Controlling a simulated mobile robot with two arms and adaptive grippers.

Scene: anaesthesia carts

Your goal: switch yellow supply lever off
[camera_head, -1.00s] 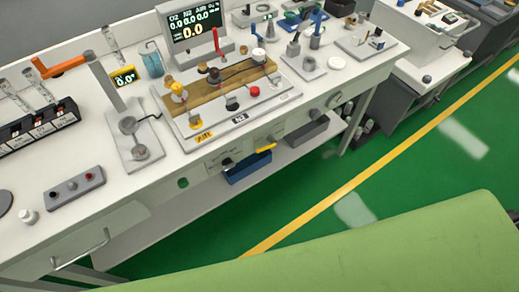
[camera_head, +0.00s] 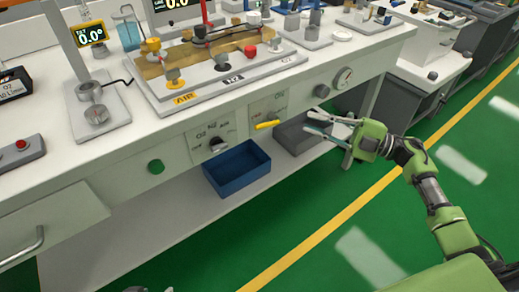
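The yellow supply lever (camera_head: 267,125) sits on a light plate on the cart's front panel. It lies nearly level, tilted slightly up to the right. Small lettering on its plate (camera_head: 268,106) is too blurred to read surely. My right gripper (camera_head: 308,121) comes in from the right, its fingers pointing left toward the panel. The fingers are apart with nothing between them. Their tips are to the right of the lever, clear of it in the picture. My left gripper is out of view.
A blue bin (camera_head: 237,170) and a grey bin (camera_head: 302,134) are below the panel. Open green floor (camera_head: 330,210) lies before the cart.

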